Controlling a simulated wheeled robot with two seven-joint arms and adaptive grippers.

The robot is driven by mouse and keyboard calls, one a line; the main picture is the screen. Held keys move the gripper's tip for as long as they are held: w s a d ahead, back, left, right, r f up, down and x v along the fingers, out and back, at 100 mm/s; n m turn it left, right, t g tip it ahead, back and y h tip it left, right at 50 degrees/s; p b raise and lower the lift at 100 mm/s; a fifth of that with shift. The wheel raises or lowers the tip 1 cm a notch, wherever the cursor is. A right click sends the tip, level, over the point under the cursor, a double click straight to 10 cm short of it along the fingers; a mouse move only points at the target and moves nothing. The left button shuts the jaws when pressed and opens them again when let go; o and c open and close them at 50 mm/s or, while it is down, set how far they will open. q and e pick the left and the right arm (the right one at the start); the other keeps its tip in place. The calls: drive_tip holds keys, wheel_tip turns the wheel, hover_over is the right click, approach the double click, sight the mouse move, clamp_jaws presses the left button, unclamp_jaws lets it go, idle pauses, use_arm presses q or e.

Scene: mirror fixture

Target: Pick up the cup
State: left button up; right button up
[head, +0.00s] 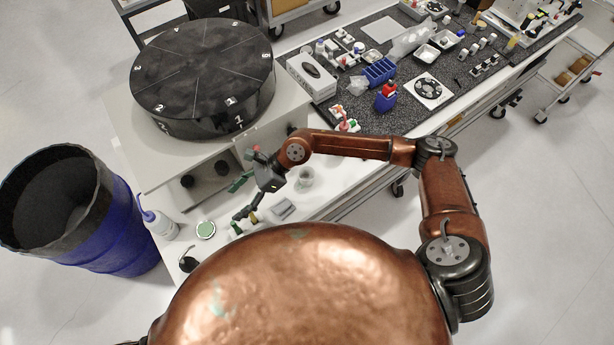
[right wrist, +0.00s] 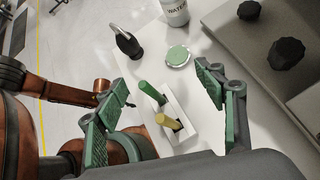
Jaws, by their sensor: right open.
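A small pale, partly see-through cup (head: 306,177) stands upright on the white bench top, seen in the head view. It is just right of my right gripper (head: 239,200), below my copper wrist, and nothing holds it. My right gripper also shows in the right wrist view (right wrist: 168,100). Its green-padded fingers are spread wide with nothing gripped between them, and they point toward the lower left in the head view, away from the cup. The cup does not show in the right wrist view. My left gripper is in neither view.
A white holder with green and yellow pegs (right wrist: 168,122) lies below the open fingers. A black numbered carousel (head: 200,75) stands behind.

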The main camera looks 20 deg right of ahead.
drive_tip(key=w+d+f+n+h, duration=0.2)
drive_tip(key=w+d+f+h, duration=0.1)
drive_tip(key=d, duration=0.4)
drive_tip(key=w+d+f+n+h, duration=0.1)
drive_tip(key=w+d+f+h, duration=0.2)
drive_tip(key=d, duration=0.4)
drive_tip(key=n+t+h, duration=0.1)
drive_tip(key=t+h, duration=0.1)
drive_tip(key=h, duration=0.2)
approach(307, 175)
drive_tip(key=s+a+r, duration=0.2)
drive_tip(key=f+p, duration=0.1)
drive_tip(key=f, duration=0.2)
drive_tip(key=d+f+p, duration=0.1)
drive_tip(key=f+p, duration=0.1)
drive_tip(key=f, duration=0.2)
drive_tip(key=shift+w+d, duration=0.1)
drive_tip(key=shift+d, duration=0.1)
drive_tip(key=shift+f, duration=0.5)
drive_tip(key=shift+c, duration=0.7)
drive_tip(key=c, duration=0.7)
drive_tip(key=shift+r, duration=0.1)
drive_tip(key=shift+c, duration=0.2)
